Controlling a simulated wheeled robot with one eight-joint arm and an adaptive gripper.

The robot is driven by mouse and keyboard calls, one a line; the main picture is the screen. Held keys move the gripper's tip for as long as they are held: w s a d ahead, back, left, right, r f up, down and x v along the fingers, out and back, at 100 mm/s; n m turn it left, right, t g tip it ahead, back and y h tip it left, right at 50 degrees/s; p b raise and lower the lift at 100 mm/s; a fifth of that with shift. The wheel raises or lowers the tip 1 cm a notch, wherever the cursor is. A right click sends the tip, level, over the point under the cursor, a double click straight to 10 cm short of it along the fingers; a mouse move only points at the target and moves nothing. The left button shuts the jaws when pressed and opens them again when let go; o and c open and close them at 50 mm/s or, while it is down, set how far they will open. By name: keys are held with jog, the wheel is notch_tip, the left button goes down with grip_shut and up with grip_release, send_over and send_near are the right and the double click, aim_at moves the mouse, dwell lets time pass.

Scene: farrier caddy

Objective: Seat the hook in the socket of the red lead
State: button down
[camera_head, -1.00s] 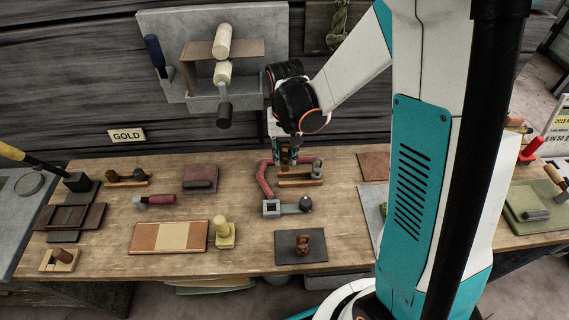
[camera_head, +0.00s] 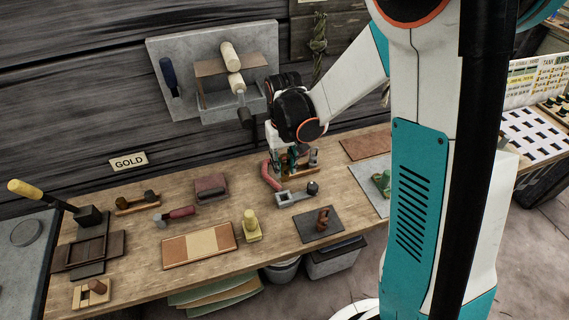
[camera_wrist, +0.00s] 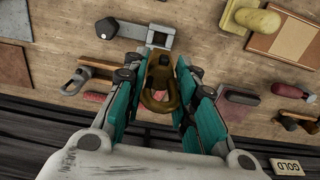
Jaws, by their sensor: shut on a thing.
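My gripper (camera_head: 285,164) is low over the bench, at the far end of the curved red lead (camera_head: 270,178). In the wrist view its teal fingers (camera_wrist: 160,88) are shut on a brownish, ring-shaped piece, which looks like the hook (camera_wrist: 158,100). The hook is upright between the fingers, and I cannot tell whether it touches anything below. Only scraps of the red lead (camera_wrist: 94,97) show in the wrist view; the fingers hide the rest. A grey block with a square opening (camera_head: 283,199) lies at the lead's near end. I cannot make out the socket itself.
A wooden rack (camera_head: 296,168) stands close beside my gripper. A dark mat (camera_head: 340,230) with a red-brown piece (camera_head: 324,217) lies nearer. A yellow-green knob (camera_head: 251,225) and a striped board (camera_head: 184,248) lie left. A grey wall bracket (camera_head: 218,100) hangs behind.

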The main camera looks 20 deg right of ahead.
aim_at(284, 182)
dwell(0.3)
jog(key=shift+f+b, duration=2.3)
jog(key=shift+f, duration=0.25)
jog(key=shift+f+b, duration=1.5)
jog(key=shift+f, duration=0.15)
jog(key=shift+f+b, duration=1.4)
jog(key=shift+f, duration=0.25)
dwell(0.4)
jog(key=c, duration=1.2)
grip_release()
